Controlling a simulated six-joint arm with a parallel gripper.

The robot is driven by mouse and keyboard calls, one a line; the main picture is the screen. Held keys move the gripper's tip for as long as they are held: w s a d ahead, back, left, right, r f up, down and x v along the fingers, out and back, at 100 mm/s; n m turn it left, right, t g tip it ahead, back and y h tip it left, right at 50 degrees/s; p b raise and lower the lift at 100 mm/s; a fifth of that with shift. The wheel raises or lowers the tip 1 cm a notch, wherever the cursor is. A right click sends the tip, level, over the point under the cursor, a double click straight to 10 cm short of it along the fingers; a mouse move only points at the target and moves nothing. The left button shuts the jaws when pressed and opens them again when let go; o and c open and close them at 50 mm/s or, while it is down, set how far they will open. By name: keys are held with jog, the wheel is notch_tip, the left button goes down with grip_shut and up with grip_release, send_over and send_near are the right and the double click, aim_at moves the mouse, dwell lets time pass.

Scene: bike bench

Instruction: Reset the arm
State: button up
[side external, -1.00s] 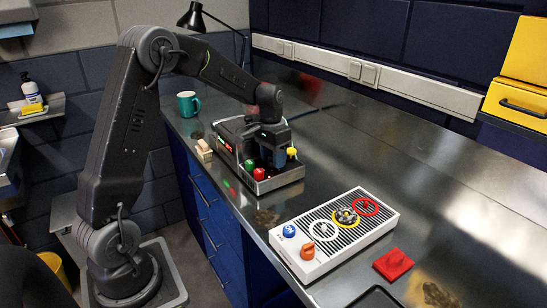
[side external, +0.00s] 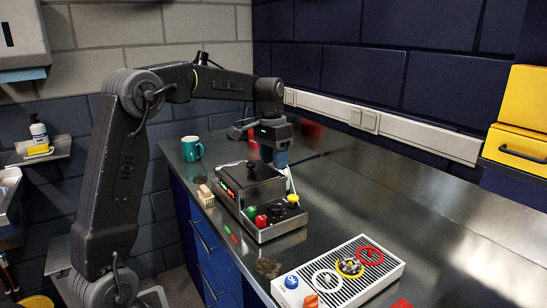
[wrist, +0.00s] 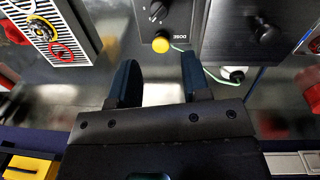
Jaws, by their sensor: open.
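My gripper (side external: 275,158) hangs above the bench, behind the boxy metal device (side external: 262,233) in the side view. In the wrist view my gripper (wrist: 158,72) has its two dark fingers apart with nothing between them. A yellow button (wrist: 161,42) on the device shows beyond the gap, apart from the fingers. The device's lid (side external: 252,187), with a black knob on top, is down. The device also carries a green button (side external: 250,212), a red button (side external: 261,221) and a black knob at its front.
A white striped panel (side external: 340,272) with round controls lies at the right front. A teal mug (side external: 192,148) and wooden blocks (side external: 205,196) stand left of the device. A thin cord runs to a white piece (wrist: 233,73). The right of the bench (side external: 400,205) is clear.

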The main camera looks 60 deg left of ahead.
jog(key=shift+r, duration=0.2)
dwell(0.3)
jog(key=s+d+r+t+y, duration=0.1)
jog(key=s+d+r+t, duration=0.2)
jog(key=s+d, duration=0.85)
jog(key=s+d+f+t, duration=0.1)
jog(key=s+d+f, duration=0.1)
jog(key=s, duration=0.3)
jog(key=s+d+f+m+t, duration=0.1)
jog(key=s+d+f, duration=0.1)
jog(key=s+d, duration=0.2)
jog(key=shift+s+d+f, duration=0.25)
jog(key=shift+s+d, duration=0.1)
jog(key=shift+s, duration=0.55)
